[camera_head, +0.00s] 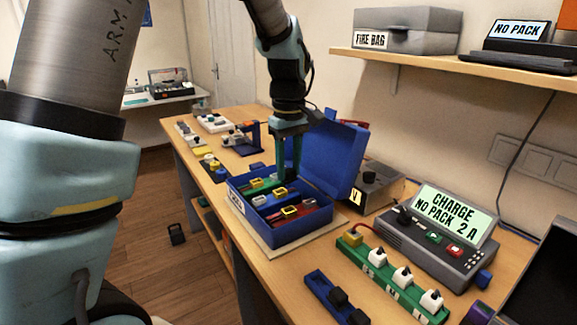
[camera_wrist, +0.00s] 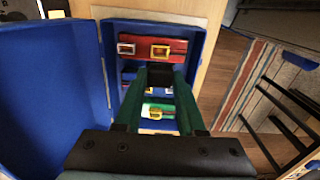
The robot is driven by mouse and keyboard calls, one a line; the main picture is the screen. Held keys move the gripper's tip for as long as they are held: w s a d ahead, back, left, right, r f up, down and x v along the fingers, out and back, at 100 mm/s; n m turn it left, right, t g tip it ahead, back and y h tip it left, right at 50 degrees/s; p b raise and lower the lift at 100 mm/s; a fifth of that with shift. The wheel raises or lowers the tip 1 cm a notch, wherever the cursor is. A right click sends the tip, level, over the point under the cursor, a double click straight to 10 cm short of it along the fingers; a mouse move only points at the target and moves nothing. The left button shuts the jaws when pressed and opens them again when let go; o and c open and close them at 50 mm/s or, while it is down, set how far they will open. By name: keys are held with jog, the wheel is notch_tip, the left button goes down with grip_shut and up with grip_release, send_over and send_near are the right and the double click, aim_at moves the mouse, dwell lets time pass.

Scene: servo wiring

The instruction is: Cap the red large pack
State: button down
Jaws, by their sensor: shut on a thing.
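My gripper (camera_head: 289,172) reaches down over the open blue box. It is shut on a small black cap (camera_wrist: 160,75), which shows between the fingertips in the wrist view. The red pack (camera_wrist: 178,47) lies in the box's far compartment in the wrist view, with a yellow-framed connector (camera_wrist: 160,52) and a smaller white-framed one facing up. In the head view the red pack (camera_head: 311,217) lies in the near right compartment. The held cap is apart from the red pack's connectors. The fingers and cap hide part of the middle compartment.
The blue box (camera_head: 290,237) also holds a green pack (camera_wrist: 183,117); its lid (camera_head: 335,155) stands open behind. A blue strip with black caps (camera_head: 318,284) and a green strip with white plugs (camera_head: 352,254) lie in front. The charger (camera_head: 425,240) reads "NO PACK".

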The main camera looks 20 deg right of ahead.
jog(key=shift+f+b, duration=1.6)
jog(key=shift+f, duration=1.25)
jog(key=shift+p, duration=0.6)
jog(key=shift+f+b, duration=0.8)
jog(key=shift+f, duration=0.65)
jog(key=shift+c, duration=2.1)
grip_release()
notch_tip(320, 180, up, 11)
jog(key=shift+f+b, duration=0.1)
jog(key=shift+b, duration=0.9)
